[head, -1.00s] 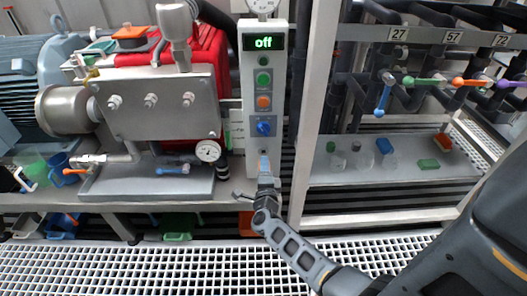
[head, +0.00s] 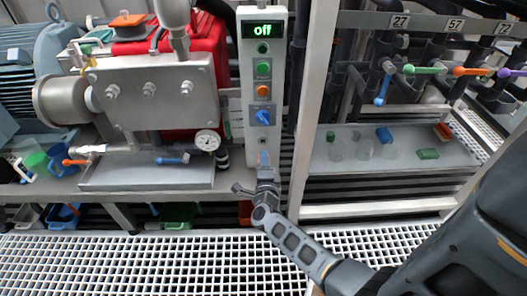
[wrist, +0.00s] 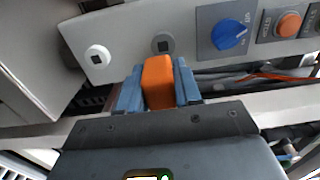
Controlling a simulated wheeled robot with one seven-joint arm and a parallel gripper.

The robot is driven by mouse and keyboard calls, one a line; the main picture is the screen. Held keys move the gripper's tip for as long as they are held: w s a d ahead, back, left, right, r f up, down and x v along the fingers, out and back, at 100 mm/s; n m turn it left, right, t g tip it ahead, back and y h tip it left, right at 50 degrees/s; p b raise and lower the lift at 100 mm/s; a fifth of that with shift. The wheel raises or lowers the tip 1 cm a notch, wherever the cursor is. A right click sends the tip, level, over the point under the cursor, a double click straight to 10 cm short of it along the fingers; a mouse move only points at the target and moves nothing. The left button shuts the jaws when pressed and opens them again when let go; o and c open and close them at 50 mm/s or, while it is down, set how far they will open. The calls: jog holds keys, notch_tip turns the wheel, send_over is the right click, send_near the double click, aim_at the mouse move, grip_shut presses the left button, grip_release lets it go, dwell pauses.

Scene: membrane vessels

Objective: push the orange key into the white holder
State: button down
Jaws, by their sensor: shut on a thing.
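The orange key (wrist: 158,82) is a block gripped between the blue fingers of my gripper (wrist: 157,88) in the wrist view. My gripper also shows in the head view (head: 264,158), in front of the lower part of the control panel, where the fingers hide most of the key. The white holder (wrist: 97,54) is a round white fitting with a dark square opening, to the left of the key in the wrist view. A similar grey holder (wrist: 162,43) sits just beyond the key's tip. The key looks outside both holders; I cannot tell its gap to the panel.
The panel carries a blue knob (head: 263,117), an orange button (head: 263,90) and an "off" display (head: 264,30). A metal post (head: 312,110) stands right of it. A pump bench with a gauge (head: 207,140) is at left, a shelf with vessels at right.

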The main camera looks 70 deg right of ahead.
notch_tip(320, 180, down, 11)
jog(key=b, duration=0.9)
jog(key=shift+s+a+b, duration=0.2)
jog(key=shift+a+b, duration=0.2)
jog(key=shift+a, duration=0.05)
jog(key=shift+d, duration=0.15)
jog(key=shift+b+x, duration=1.05)
jog(key=shift+x, duration=1.75)
jog(key=shift+w+d, duration=0.3)
jog(key=shift+d, duration=0.2)
jog(key=c, duration=0.7)
grip_release()
jog(key=p+v, duration=0.1)
jog(key=v, duration=0.7)
jog(key=shift+p, duration=0.35)
